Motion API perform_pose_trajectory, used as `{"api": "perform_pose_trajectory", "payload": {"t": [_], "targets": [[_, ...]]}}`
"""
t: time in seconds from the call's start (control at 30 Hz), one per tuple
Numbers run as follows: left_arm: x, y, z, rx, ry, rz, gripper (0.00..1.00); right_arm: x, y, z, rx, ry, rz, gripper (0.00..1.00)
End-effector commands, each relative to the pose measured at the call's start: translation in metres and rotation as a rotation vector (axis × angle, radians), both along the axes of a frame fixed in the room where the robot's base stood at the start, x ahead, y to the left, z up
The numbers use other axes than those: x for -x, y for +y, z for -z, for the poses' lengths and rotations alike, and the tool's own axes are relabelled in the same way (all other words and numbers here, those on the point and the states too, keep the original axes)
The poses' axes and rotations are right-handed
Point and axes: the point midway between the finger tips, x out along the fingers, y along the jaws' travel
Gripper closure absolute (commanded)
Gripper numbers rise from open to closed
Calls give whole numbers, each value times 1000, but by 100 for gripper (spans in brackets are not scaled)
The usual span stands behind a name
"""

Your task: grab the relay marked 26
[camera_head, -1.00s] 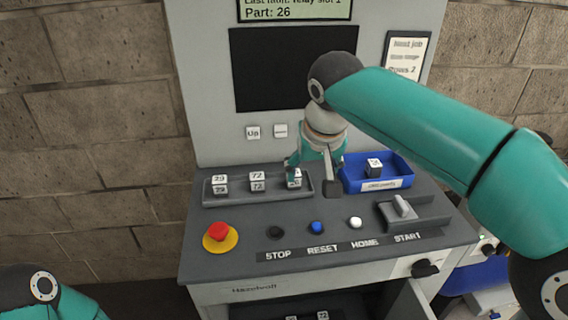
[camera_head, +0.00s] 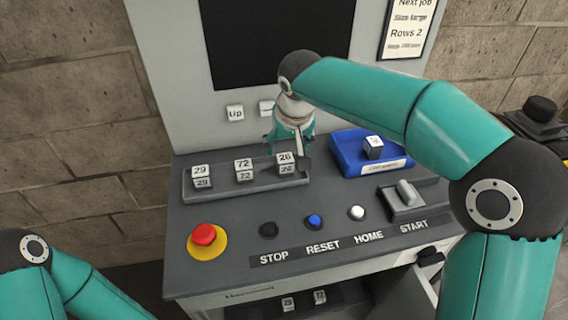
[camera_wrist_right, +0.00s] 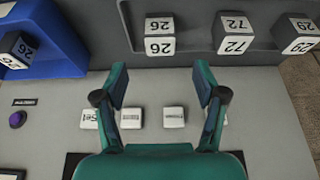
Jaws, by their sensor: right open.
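The relay marked 26 (camera_head: 286,166) is a small white-topped dark block, upright at the right end of the grey tray (camera_head: 232,187). Relays marked 72 (camera_head: 244,171) and 29 (camera_head: 201,177) stand to its left. My right gripper (camera_head: 288,140) is open and empty, just behind and above the 26 relay. In the right wrist view the open fingers (camera_wrist_right: 160,92) are apart from the 26 relay (camera_wrist_right: 160,37), which lies beyond them, centred between them. Another relay, also reading 26 in the wrist view (camera_wrist_right: 14,49), sits in the blue bin (camera_head: 346,165). My left gripper is out of view.
The panel front holds a red stop button (camera_head: 204,234), black (camera_head: 268,230), blue (camera_head: 314,222) and white (camera_head: 356,212) buttons, and a grey lever (camera_head: 407,193). More relays (camera_head: 288,303) lie in a compartment below.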

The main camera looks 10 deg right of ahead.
Motion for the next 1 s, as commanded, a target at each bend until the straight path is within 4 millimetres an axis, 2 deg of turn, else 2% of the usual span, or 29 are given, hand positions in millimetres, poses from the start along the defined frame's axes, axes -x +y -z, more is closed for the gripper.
{"api": "perform_pose_trajectory", "payload": {"t": [0.1,0.37,0.7,0.97,1.0], "targets": [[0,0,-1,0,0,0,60,-7,0,16,2,1,1,29],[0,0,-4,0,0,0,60,-12,-1,31,1,1,1,29],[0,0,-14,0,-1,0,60,-27,0,71,1,1,1,29],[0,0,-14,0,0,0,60,-28,0,73,0,-2,2,29],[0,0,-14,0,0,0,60,-28,-1,73,0,-2,2,34]]}}
